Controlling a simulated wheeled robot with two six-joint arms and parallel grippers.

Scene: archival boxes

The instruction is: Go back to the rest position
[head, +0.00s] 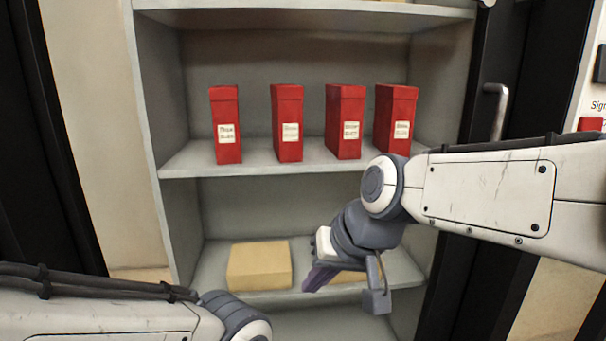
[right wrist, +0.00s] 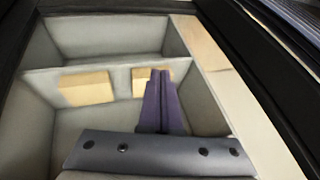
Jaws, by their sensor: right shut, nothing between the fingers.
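My right gripper (head: 307,288) is in front of the lower shelf in the head view, its purple fingers pointing down and left. It is shut and empty. In the right wrist view its purple fingers (right wrist: 160,75) lie together, pointing at the shelves. My right arm reaches in from the right, bent at the wrist. My left arm shows at the lower left of the head view, but its gripper is out of the picture.
Several red archival boxes (head: 287,122) stand upright on the middle shelf (head: 258,168). A tan box (head: 259,266) lies on the lower shelf (head: 215,275). A second tan box (head: 348,276) is partly hidden behind my right gripper. A dark door with a handle (head: 496,108) is on the right.

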